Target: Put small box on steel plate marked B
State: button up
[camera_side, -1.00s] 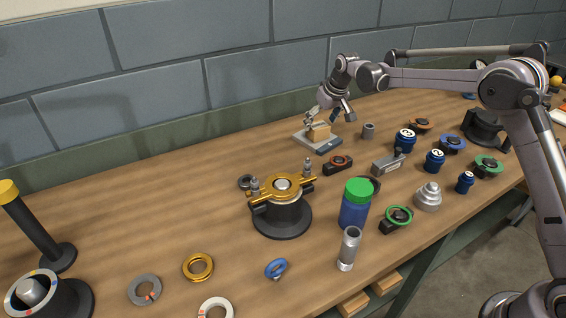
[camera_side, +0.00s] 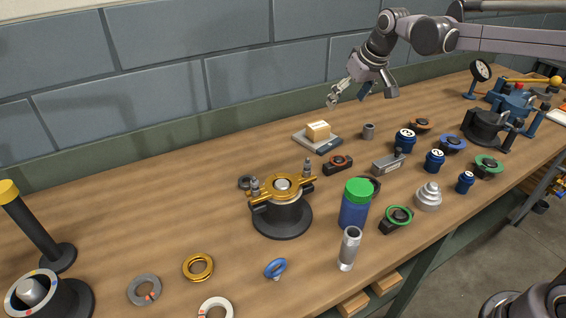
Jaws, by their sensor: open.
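The small box (camera_side: 318,131) is tan cardboard with a pale strip on top. It sits upright on a flat light-grey steel plate (camera_side: 303,140) near the back of the bench. The plate has a dark blue front part (camera_side: 328,146); no letter B can be read at this size. My gripper (camera_side: 347,96) is open and empty, above and to the right of the box and clear of it.
A grey cylinder (camera_side: 368,131) stands just right of the plate. A dark block with a red ring (camera_side: 338,165) and a gold-topped fixture (camera_side: 283,207) are in front. Numbered blue canisters (camera_side: 404,141) are to the right. The bench's back left is bare.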

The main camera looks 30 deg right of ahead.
jog(key=s+a+f+t, duration=0.1)
jog(key=s+f, duration=0.2)
jog(key=s, duration=1)
jog(key=s+a+f+t, duration=0.1)
jog(key=s+f, duration=0.2)
jog(key=s, duration=1.1)
jog(key=shift+f, duration=0.15)
